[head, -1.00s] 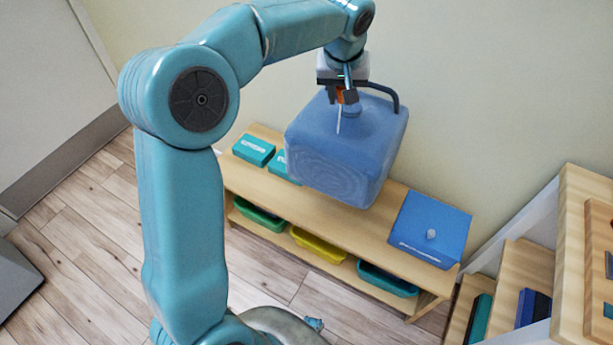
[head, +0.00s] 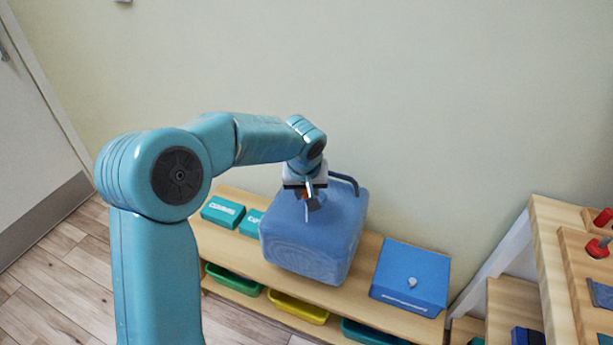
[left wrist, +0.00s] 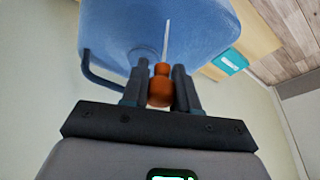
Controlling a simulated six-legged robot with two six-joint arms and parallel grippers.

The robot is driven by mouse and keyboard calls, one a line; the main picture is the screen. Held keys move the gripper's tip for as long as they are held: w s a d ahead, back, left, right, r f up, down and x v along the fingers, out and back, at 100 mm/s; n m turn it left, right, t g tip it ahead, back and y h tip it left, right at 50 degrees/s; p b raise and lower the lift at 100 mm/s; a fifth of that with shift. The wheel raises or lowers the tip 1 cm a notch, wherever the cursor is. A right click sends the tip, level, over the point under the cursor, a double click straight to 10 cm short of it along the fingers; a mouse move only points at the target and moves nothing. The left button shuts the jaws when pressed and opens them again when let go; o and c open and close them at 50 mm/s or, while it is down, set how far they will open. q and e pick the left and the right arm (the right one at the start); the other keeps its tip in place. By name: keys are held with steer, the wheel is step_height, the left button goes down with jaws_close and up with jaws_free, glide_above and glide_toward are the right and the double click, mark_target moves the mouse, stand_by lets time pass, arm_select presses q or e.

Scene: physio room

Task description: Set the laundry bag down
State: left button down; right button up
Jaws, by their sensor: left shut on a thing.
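The blue laundry bag (head: 315,240) is a boxy soft shape over the wooden shelf bench (head: 215,240), between teal boxes and a blue box. My left gripper (head: 310,198) is at its top, shut on the bag's orange toggle, with a pale cord below it. In the left wrist view the bag (left wrist: 150,25) fills the top, and the gripper (left wrist: 160,88) has the orange toggle between its fingers. A dark curved handle stands at the bag's side. I cannot tell whether the bag's underside touches the bench top. My right gripper is not in view.
Teal boxes (head: 223,211) lie left of the bag on the bench; a blue box (head: 411,277) with a knob lies to its right. Green (head: 235,280) and yellow (head: 298,307) trays are on the lower shelf. Wooden steps stand at right. The wall is close behind.

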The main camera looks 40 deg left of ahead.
mark_target(308, 216)
arm_select(q)
steer(key=f, duration=0.3)
steer(key=f+b, duration=0.1)
steer(key=f, duration=0.2)
steer(key=shift+w+f, duration=0.2)
steer(key=shift+f, duration=0.1)
steer(key=c, duration=0.9)
jaws_free()
steer(key=shift+s+f, duration=0.2)
steer(key=shift+o, duration=0.2)
